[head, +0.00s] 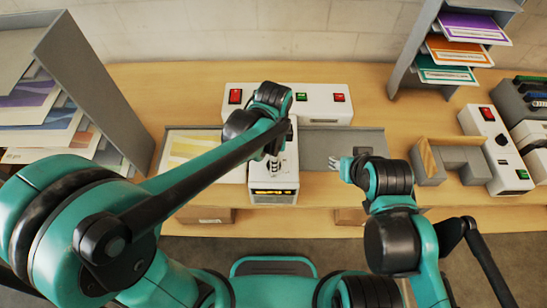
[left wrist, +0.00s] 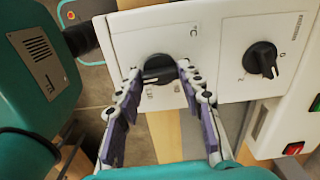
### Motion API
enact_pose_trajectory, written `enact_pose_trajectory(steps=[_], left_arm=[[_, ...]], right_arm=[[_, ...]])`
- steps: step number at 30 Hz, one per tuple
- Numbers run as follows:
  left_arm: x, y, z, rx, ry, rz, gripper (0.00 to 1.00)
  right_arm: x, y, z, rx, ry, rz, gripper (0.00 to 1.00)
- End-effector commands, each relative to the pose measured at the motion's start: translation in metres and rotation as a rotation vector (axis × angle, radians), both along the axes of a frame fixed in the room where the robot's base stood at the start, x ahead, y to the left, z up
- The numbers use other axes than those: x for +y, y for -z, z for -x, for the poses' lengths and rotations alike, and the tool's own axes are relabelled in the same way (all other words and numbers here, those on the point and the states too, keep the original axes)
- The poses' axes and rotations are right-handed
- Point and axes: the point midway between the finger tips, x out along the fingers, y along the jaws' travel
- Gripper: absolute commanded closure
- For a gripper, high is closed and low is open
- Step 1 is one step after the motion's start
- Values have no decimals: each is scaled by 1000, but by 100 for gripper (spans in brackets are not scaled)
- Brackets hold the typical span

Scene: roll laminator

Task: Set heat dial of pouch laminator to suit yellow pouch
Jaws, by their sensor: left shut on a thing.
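The pouch laminator (head: 320,101) is a white machine on the wooden table. A yellow-patterned pouch (head: 183,150) lies in the tray on its left. In the left wrist view, a black heat dial (left wrist: 158,67) sits on a white panel under a °C mark. My left gripper (left wrist: 160,80) has its fingers closed on both sides of this dial; the number marks are partly hidden and too small to read. In the head view my left gripper (head: 273,160) is over the laminator's front part. My right gripper (head: 347,168) is over the grey tray to the right, its fingers unclear.
A second black dial (left wrist: 262,59) with number marks is beside the heat dial. A grey rack (head: 100,105) with printed sheets stands at left. A shelf (head: 425,45) with purple, orange and teal sheets stands at back right. A white switch box (head: 493,150) is at right.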

Motion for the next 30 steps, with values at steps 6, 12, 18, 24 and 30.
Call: enact_pose_trajectory(steps=[6, 12, 18, 24, 30], left_arm=[[-1, -1, -1, -2, 68, 2, 91], [-1, -1, -1, -2, 91, 2, 91], [-1, -1, -1, -2, 93, 2, 91], [-1, -1, -1, -2, 93, 2, 49], [0, 0, 0, -1, 92, 1, 41]], right_arm=[[0, 0, 0, 0, 0, 0, 60], [0, 0, 0, 0, 0, 0, 60], [0, 0, 0, 0, 0, 0, 60], [0, 0, 0, 0, 0, 0, 60], [0, 0, 0, 0, 0, 0, 60]])
